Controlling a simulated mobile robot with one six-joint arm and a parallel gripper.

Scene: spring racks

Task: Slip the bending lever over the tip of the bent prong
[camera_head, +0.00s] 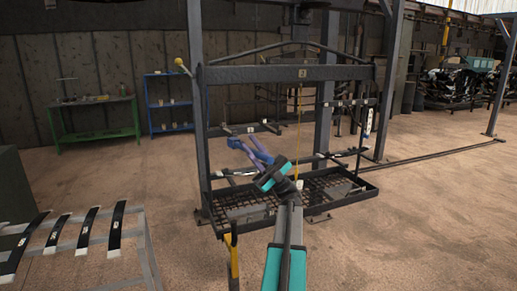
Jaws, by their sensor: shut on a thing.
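My gripper (241,146) is at the end of my teal and grey arm, at the front left of the dark hanging rack (290,74). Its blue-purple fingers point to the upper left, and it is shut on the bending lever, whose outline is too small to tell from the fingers. Prongs with dark and pale ends stick out at the rack's left and right sides. One prong (228,173) lies just below my gripper. I cannot tell which prong is bent, or whether the lever touches one.
The rack has a mesh tray (340,198) at its bottom and a thin yellow vertical line (299,120) in its middle. A grey stand (150,250) with several dark strips is at the left. A green bench (95,118) and blue shelf (168,103) stand behind.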

